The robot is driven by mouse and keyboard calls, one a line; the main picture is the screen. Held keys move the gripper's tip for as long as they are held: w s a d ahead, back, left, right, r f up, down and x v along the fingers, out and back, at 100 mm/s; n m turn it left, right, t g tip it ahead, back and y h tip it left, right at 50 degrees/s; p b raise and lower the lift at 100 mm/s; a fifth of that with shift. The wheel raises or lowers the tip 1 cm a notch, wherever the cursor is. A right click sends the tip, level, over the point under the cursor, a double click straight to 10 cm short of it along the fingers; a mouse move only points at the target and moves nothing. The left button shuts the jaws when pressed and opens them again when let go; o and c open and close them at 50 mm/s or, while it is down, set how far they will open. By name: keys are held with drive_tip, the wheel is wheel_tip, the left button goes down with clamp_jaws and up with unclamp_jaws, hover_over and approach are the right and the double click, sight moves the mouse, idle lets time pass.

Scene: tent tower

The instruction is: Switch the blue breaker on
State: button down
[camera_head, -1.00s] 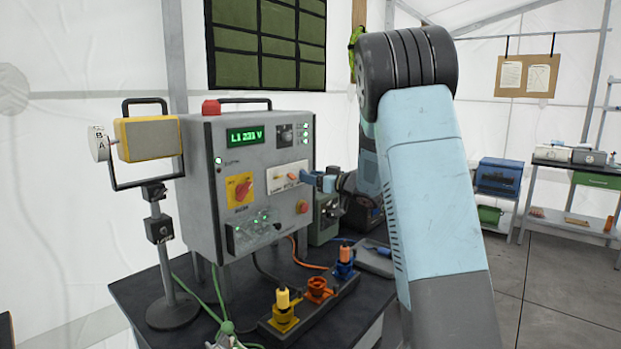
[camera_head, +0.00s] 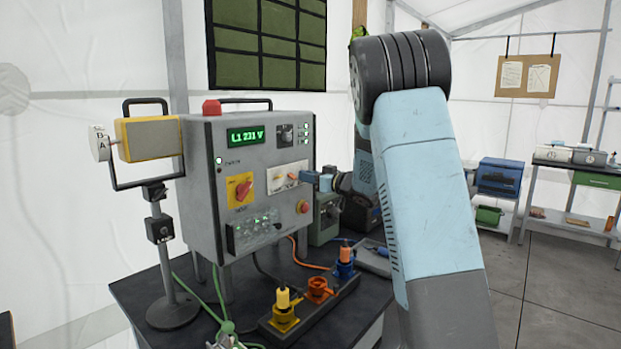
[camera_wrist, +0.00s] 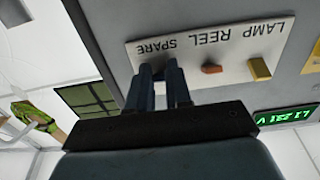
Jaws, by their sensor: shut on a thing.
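The white breaker strip (camera_wrist: 205,45) on the grey panel is upside down in the wrist view. It reads LAMP, REEL and SPARE. A yellow lever (camera_wrist: 260,69) is by LAMP and an orange lever (camera_wrist: 212,69) by REEL. My gripper (camera_wrist: 160,72) is at the SPARE end, its two dark blue fingers close together and shut on what must be the blue breaker's lever. The fingers hide that lever, so its position cannot be told. In the head view my gripper (camera_head: 308,177) reaches the strip (camera_head: 284,178) from the right.
The panel box (camera_head: 205,185) also carries a red rotary switch on yellow (camera_head: 240,190), a red button (camera_head: 303,207) and a green display reading L1 231 V (camera_head: 245,136). Yellow, orange and blue plugs stand in a socket block (camera_head: 290,325) on the dark table below.

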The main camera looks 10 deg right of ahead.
drive_tip(key=shift+d, duration=0.1)
drive_tip(key=shift+r, duration=0.15)
drive_tip(key=shift+w+r+g+h, duration=0.1)
drive_tip(key=shift+r+g+h, duration=0.4)
drive_tip(key=shift+g+h, duration=0.65)
drive_tip(key=shift+w+r+g+h, duration=0.1)
drive_tip(key=shift+r+g+h, duration=0.6)
drive_tip(key=shift+g, duration=0.75)
drive_tip(key=shift+r+g+h, duration=0.35)
drive_tip(key=shift+g+h, duration=0.7)
drive_tip(key=shift+g, duration=0.25)
